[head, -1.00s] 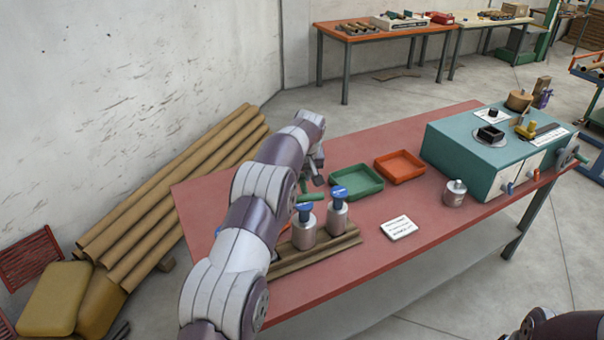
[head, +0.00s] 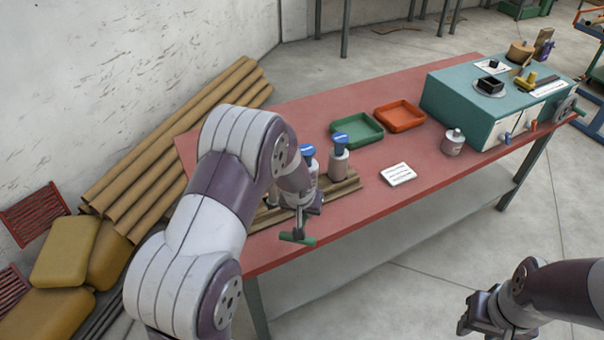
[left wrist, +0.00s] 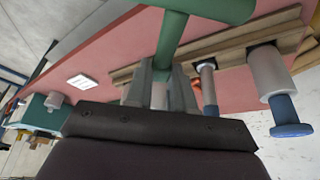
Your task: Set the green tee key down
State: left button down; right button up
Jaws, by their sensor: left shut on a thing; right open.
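The green tee key (head: 297,239) is held in my left gripper (head: 303,213), low at the near edge of the red table (head: 275,104). In the left wrist view, the key's green bar and stem (left wrist: 172,35) stick out from between the left gripper's fingers (left wrist: 160,88). I cannot tell whether the key touches the table. My right gripper (head: 480,318) is open and empty at the lower right, away from the table.
A wooden rack with blue-topped metal cylinders (head: 339,160) stands just behind the left gripper, partly hidden by my arm. Farther back are a green tray (head: 357,144), an orange tray (head: 400,116), a white card (head: 397,174), a metal canister (head: 453,143) and a teal machine (head: 450,98).

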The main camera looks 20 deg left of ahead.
aim_at(307, 241)
pick_arm(q)
jog(key=shift+m+h, duration=0.3)
jog(key=shift+m, duration=0.5)
jog(key=s+d+f, duration=0.1)
jog(key=s, duration=0.1)
jog(key=s+d+f, duration=0.1)
jog(key=s, duration=0.1)
jog(key=s+d+f, duration=0.1)
jog(key=s, duration=0.1)
jog(key=shift+s+f, duration=0.15)
jog(key=shift+f, duration=0.25)
jog(key=shift+w+d, duration=0.2)
jog(key=shift+w, duration=0.05)
jog(key=shift+s+a, duration=0.1)
